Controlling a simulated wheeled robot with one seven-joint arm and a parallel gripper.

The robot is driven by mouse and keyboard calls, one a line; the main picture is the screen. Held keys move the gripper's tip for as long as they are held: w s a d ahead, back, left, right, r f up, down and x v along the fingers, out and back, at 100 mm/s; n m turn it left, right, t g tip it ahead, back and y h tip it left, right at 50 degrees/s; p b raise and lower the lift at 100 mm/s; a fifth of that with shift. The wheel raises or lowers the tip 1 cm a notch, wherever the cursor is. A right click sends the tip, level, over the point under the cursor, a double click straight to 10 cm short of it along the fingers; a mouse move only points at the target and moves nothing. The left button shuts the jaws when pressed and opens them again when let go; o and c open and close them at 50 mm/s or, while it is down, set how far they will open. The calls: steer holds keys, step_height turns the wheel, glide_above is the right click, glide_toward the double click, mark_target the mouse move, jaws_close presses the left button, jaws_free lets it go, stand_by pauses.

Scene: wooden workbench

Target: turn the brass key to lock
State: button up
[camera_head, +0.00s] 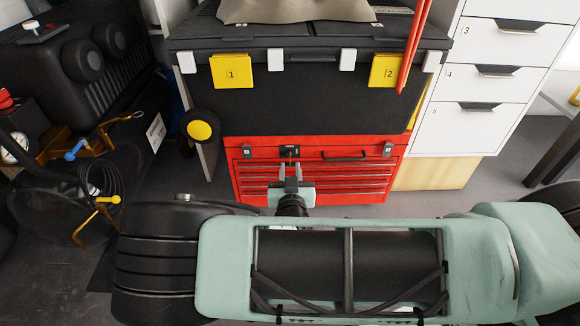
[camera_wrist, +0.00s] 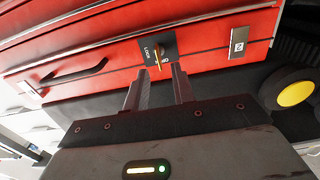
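The brass key (camera_wrist: 158,59) sticks out of a small black lock plate (camera_wrist: 164,46) on the front of the red tool chest (camera_wrist: 215,30). In the head view the lock plate (camera_head: 289,152) is near the upper left of the chest front (camera_head: 232,150). The wrist view shows "LOCK" lettering left of the key; other lettering is partly hidden. My gripper (camera_wrist: 160,72) is open, with its two dark fingers pointing at the lock. The key lies between the finger lines, around or just beyond the tips; contact is not visible. My gripper also shows in the head view (camera_head: 290,168).
A black case (camera_head: 320,105) with yellow tags numbered 1 and 2 stands above the red chest. White numbered drawers (camera_head: 490,80) stand at right. The chest has a dark handle (camera_head: 344,156) right of the lock. Black equipment and cables (camera_head: 75,185) crowd the left.

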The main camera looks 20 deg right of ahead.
steer(key=shift+b+x, duration=0.55)
steer(key=shift+x, duration=1.45)
jaws_close()
